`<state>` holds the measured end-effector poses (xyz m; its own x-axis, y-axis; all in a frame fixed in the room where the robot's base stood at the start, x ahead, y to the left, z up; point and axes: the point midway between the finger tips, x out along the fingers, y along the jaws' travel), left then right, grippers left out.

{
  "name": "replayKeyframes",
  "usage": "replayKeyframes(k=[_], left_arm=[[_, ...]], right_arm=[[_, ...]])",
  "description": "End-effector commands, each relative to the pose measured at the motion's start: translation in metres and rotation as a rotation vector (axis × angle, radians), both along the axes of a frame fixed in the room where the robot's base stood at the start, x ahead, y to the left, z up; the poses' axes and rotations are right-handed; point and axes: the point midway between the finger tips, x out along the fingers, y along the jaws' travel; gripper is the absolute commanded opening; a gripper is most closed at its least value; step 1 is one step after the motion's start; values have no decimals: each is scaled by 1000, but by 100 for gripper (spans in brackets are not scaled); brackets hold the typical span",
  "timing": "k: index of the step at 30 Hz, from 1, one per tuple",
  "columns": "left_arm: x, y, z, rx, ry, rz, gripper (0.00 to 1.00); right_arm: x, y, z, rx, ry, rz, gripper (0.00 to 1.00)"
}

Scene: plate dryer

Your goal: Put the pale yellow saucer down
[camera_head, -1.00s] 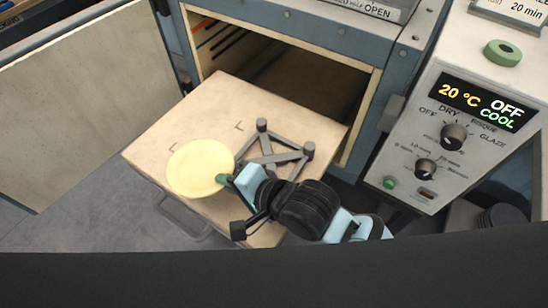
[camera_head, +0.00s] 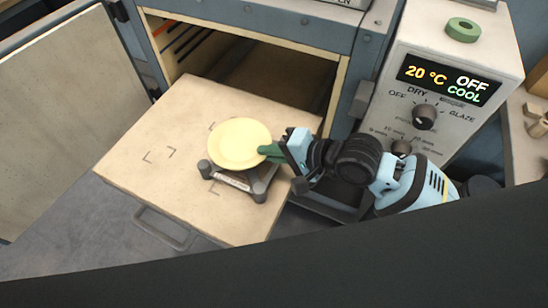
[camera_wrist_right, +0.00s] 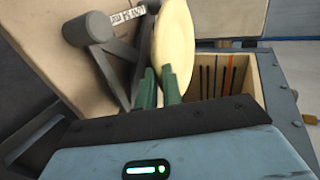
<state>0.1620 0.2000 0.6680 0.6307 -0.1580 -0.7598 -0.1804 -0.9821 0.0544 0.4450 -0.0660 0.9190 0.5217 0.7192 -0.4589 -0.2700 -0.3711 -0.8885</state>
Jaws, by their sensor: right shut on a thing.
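The pale yellow saucer (camera_head: 238,145) is a flat round dish, held roughly level above a grey stand with posts (camera_head: 262,190) on the pulled-out cream board. My right gripper (camera_head: 268,151) is shut on the saucer's right rim with its green fingers. The wrist view shows the saucer (camera_wrist_right: 179,45) from the side between the green fingertips (camera_wrist_right: 159,88), with the stand (camera_wrist_right: 122,60) on its left. The saucer hides part of the stand, and I cannot tell whether the two touch. My left gripper is not in view.
The cream board (camera_head: 150,120) juts from the open dryer chamber (camera_head: 270,75); its left part is bare with corner marks. An open door panel (camera_head: 70,90) stands at the left. A control box (camera_head: 450,60) with a green ring (camera_head: 462,29) on top stands at the right.

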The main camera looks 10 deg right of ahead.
Motion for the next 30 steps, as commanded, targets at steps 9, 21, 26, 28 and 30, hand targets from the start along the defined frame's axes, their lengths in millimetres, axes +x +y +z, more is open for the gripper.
replayKeyframes(k=[9, 21, 26, 28, 30], left_arm=[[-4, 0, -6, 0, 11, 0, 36], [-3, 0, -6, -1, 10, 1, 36], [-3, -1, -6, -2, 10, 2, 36], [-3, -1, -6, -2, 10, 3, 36], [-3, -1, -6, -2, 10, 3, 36]], right_arm=[[4, -8, -31, -1, 0, -2, 0], [4, -8, -35, 1, -4, -2, 0], [4, -8, -37, -1, -1, -1, 21], [4, -8, -37, -1, -1, -1, 30], [4, -8, -37, -1, -1, -1, 30]])
